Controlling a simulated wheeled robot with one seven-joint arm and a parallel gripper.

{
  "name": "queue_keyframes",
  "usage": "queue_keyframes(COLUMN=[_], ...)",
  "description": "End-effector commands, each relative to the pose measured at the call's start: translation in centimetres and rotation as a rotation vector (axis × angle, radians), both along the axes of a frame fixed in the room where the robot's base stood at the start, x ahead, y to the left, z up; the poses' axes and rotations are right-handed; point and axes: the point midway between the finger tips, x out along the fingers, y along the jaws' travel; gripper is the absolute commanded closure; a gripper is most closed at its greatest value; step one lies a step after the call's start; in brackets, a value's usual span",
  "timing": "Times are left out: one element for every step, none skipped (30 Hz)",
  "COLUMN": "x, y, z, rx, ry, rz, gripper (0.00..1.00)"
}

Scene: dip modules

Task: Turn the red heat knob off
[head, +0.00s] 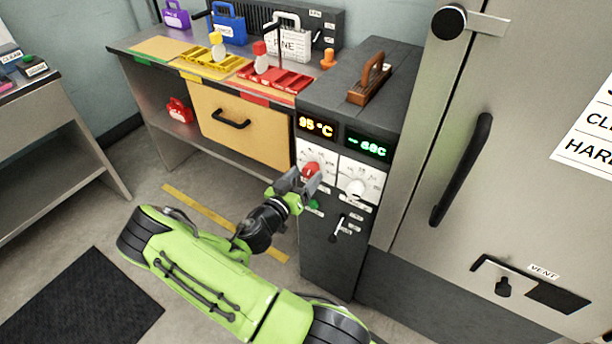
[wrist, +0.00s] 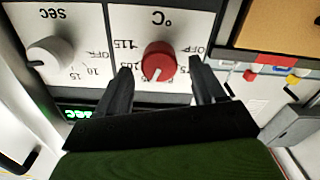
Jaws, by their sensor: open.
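The red heat knob (head: 311,168) is on a white dial plate on the dark control cabinet, below an orange display (head: 316,127) reading 95 °C. In the wrist view the red knob (wrist: 159,60) appears upside down, its pale mark pointing down the picture, away from the OFF label at right. My gripper (head: 299,181) is in front of the dial plate. In the wrist view my gripper (wrist: 160,72) is open, one finger on each side of the knob, with visible gaps. I cannot tell how far the fingertips are from the plate.
A white knob marked sec (wrist: 49,56) sits beside the red one, under a green display (head: 367,144). A green button (head: 315,204) and a lever switch (head: 337,229) lie below. A wooden drawer (head: 238,125) is left, a tall grey door (head: 470,130) right.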

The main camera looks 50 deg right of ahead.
Motion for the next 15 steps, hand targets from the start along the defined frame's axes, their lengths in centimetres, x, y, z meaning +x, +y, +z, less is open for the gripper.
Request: queue_keyframes(x=[0.04, 0.10, 0.10, 0.11, 0.14, 0.17, 0.18, 0.20, 0.19, 0.19, 0.18, 0.18, 0.18, 0.18, 0.17], y=[-0.75, -1.04, -1.36, -1.52, -1.62, -1.70, -1.72, -1.72, -1.70, -1.70, -1.69, -1.68, -1.68, -1.67, -1.67], z=[-0.04, -0.04, -0.02, -0.01, -0.01, 0.01, 0.01, 0.02, 0.02, 0.02, 0.02, 0.02, 0.02, 0.02, 0.03], rx=[0.000, 0.000, 0.000, 0.000, 0.000, 0.000, 0.000, 0.000, 0.000, 0.000, 0.000, 0.000, 0.000, 0.000, 0.000], ry=[-0.002, -0.002, -0.001, -0.001, 0.000, 0.000, 0.001, 0.001, 0.001, 0.001, 0.001, 0.001, 0.001, 0.000, 0.000], rz=[-0.002, -0.001, -0.001, -0.001, 0.000, 0.001, 0.001, 0.001, 0.001, 0.001, 0.001, 0.001, 0.001, 0.001, 0.001], gripper=[0.31, 0.31, 0.31, 0.31, 0.31, 0.31, 0.31, 0.31, 0.31, 0.31, 0.31, 0.33, 0.37, 0.42, 0.48])
